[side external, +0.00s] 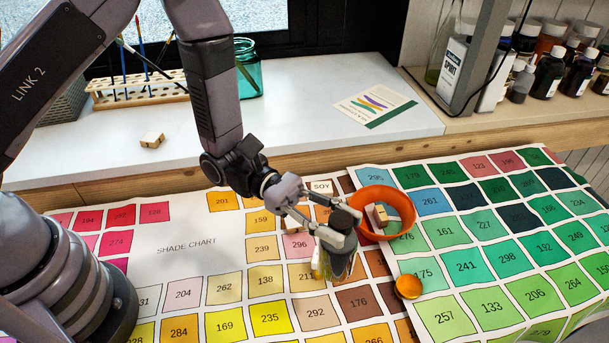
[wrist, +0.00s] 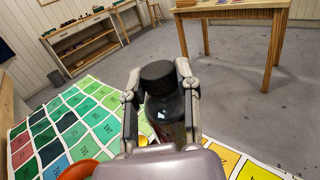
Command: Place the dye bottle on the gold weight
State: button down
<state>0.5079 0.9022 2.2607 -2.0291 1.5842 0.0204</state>
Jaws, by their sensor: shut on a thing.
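The dye bottle is dark with a black cap and stands between my fingers, close to upright. It shows in the side view (side external: 342,266) and in the wrist view (wrist: 164,108). My gripper (side external: 336,238) is shut on it, with one finger on each side in the wrist view (wrist: 160,105). The gold weight (side external: 408,286) is a small rounded orange-gold piece on the green chart, right of the bottle and apart from it. In the wrist view only a yellow bit, probably the weight, shows beside the bottle. I cannot tell how high the bottle's base is.
An orange bowl (side external: 385,212) with small blocks in it stands close behind and right of my gripper. A block marked SOY (side external: 321,187) sits behind my gripper. Colour charts cover the table. A white shelf (side external: 290,110) with a rack and jar lies behind. The chart's right side is clear.

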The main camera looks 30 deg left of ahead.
jog(key=w+d+f+n+t, duration=0.1)
jog(key=w+d+f+t, duration=0.1)
jog(key=w+d+f, duration=0.8)
jog(key=shift+w+d+f, duration=0.3)
jog(key=shift+w+f, duration=0.45)
jog(key=shift+f, duration=0.8)
jog(key=c, duration=0.8)
grip_release()
jog(key=shift+f, duration=0.1)
